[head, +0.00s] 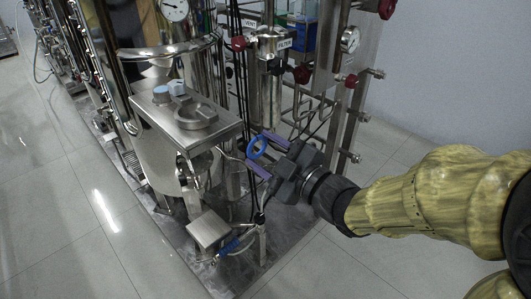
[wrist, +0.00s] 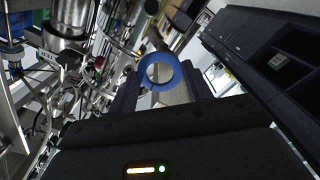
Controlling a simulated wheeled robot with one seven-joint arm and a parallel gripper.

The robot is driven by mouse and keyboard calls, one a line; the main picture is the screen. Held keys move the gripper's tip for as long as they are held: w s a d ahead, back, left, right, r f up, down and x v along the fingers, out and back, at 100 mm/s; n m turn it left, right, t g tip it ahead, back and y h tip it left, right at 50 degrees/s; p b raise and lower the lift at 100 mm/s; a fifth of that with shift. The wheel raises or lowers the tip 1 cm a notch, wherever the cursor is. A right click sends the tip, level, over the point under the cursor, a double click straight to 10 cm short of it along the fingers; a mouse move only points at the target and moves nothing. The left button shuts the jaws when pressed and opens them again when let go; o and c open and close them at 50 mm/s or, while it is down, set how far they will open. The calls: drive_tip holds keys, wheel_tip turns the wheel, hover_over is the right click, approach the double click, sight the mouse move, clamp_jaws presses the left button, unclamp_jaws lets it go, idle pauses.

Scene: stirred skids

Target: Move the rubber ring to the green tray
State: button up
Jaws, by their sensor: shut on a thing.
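My gripper (head: 259,151), with two purple fingers, is shut on the blue rubber ring (head: 250,152). It holds the ring at the fingertips, in the air, to the right of a steel shelf. The ring also shows in the wrist view (wrist: 158,89), upright between the dark fingers with its hole facing the camera. I cannot make out a green tray in either view.
The steel shelf (head: 221,131) carries a round steel fitting and two blue-capped pieces. A steel box (head: 208,229) stands low in front. Pipes with red handwheels (head: 302,74) rise close behind my gripper. Tiled floor (head: 60,245) is clear at left.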

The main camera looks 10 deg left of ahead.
drive_tip(key=shift+r, duration=0.1)
drive_tip(key=w+d+r+m+t+h+p, duration=0.25)
drive_tip(key=w+d+r+p, duration=0.35)
drive_tip(key=p, duration=0.6)
drive_tip(key=w+d+r+m+t+h+p, duration=0.2)
drive_tip(key=w+d+r+t+h+p, duration=0.1)
drive_tip(key=w+r+p, duration=0.65)
drive_tip(key=w+d+r+m+t+h+p, duration=0.1)
drive_tip(key=d+m+h+p, duration=0.5)
drive_tip(key=d+p, duration=0.8)
drive_tip(key=r+t+h+p, duration=0.1)
drive_tip(key=h+p, duration=0.2)
drive_tip(key=p, duration=0.7)
drive_tip(key=shift+w+r+p, duration=0.15)
drive_tip(key=shift+w+p, duration=0.15)
drive_tip(key=shift+w, duration=0.1)
